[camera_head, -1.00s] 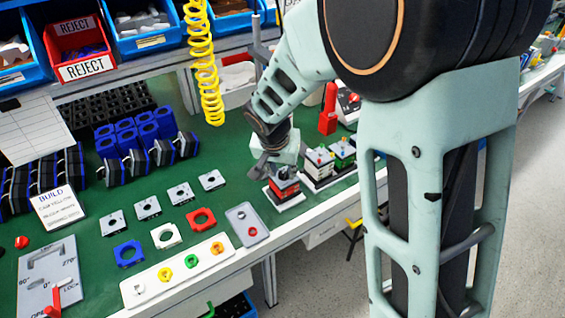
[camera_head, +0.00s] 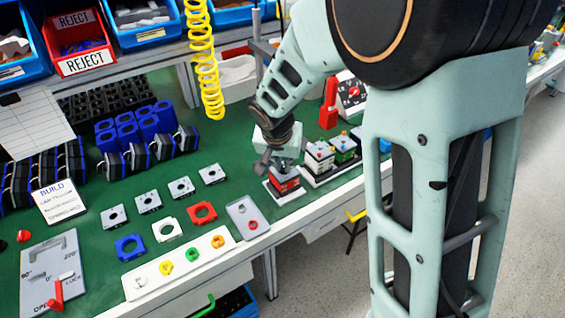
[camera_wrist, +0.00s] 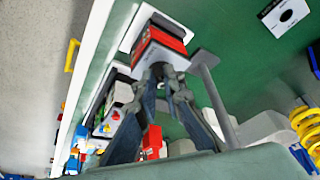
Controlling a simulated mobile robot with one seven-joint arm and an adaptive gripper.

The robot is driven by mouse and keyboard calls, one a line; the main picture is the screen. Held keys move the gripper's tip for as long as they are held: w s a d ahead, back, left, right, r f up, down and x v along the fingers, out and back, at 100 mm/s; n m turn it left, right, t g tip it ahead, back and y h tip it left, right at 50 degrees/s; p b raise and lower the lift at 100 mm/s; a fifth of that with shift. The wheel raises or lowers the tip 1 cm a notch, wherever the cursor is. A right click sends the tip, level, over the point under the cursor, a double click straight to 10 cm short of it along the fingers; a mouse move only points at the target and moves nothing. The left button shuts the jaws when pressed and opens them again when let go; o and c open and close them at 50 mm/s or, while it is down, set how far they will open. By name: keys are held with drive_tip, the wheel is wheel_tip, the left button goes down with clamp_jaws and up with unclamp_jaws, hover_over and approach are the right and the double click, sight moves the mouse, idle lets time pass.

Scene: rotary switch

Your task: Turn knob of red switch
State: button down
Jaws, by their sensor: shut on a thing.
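The red switch (camera_head: 285,185), a black and red block on a white base, stands near the front edge of the green bench. It also shows at the top of the wrist view (camera_wrist: 165,42). My gripper (camera_head: 279,171) points down from above at the switch's top. In the wrist view the fingertips of my gripper (camera_wrist: 163,72) are close together at the switch's top face, shut on its knob.
Other switches with green and white bodies (camera_head: 343,150) stand close to the right. A red upright part (camera_head: 328,105) stands behind them. A grey plate with a red button (camera_head: 247,216) lies to the left. A yellow coiled hose (camera_head: 206,70) hangs behind.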

drive_tip(key=shift+d+r+n+y+p, duration=0.2)
drive_tip(key=shift+d+n+y+p, duration=0.15)
drive_tip(key=shift+n+p, duration=0.55)
drive_tip(key=n+p, duration=0.1)
drive_tip(key=n+y+p, duration=0.1)
drive_tip(key=p, duration=0.1)
drive_tip(key=shift+d+r+n, duration=0.15)
drive_tip(key=shift+d+n, duration=0.05)
drive_tip(key=shift+n, duration=0.2)
drive_tip(key=n+y+p, duration=0.1)
drive_tip(key=n+p, duration=0.1)
drive_tip(key=p, duration=0.2)
drive_tip(key=shift+d+n+g, duration=0.15)
drive_tip(key=shift+n+g, duration=0.15)
drive_tip(key=shift+w+f+n+p, duration=0.15)
drive_tip(key=shift+f+n+p, duration=0.1)
drive_tip(key=shift+n+p, duration=0.55)
drive_tip(key=shift+y, duration=0.25)
drive_tip(key=c, duration=2)
unclamp_jaws()
drive_tip(key=shift+c, duration=0.2)
